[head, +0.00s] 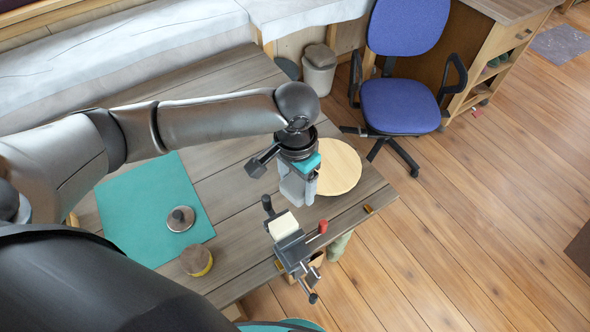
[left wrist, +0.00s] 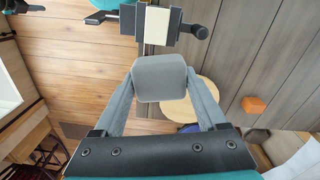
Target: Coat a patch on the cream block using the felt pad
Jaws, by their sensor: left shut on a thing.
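The cream block (head: 283,225) is clamped in a dark vise (head: 292,250) at the table's front edge. In the left wrist view the block (left wrist: 156,26) shows pale between the dark jaws, just beyond the pad. My left gripper (head: 297,190) is above the table, just behind the vise in the head view. It is shut on the grey felt pad (left wrist: 160,78), a rounded square between its fingertips. The pad looks apart from the block; the height gap is hard to judge. In the head view the pad is hard to tell from the grey fingers.
A teal mat (head: 140,215) bears a metal disc with a dark knob (head: 181,219). A round brown-topped tin (head: 197,261) stands near the front edge. A round wooden board (head: 342,168) lies behind the gripper. A blue chair (head: 398,105) stands beyond.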

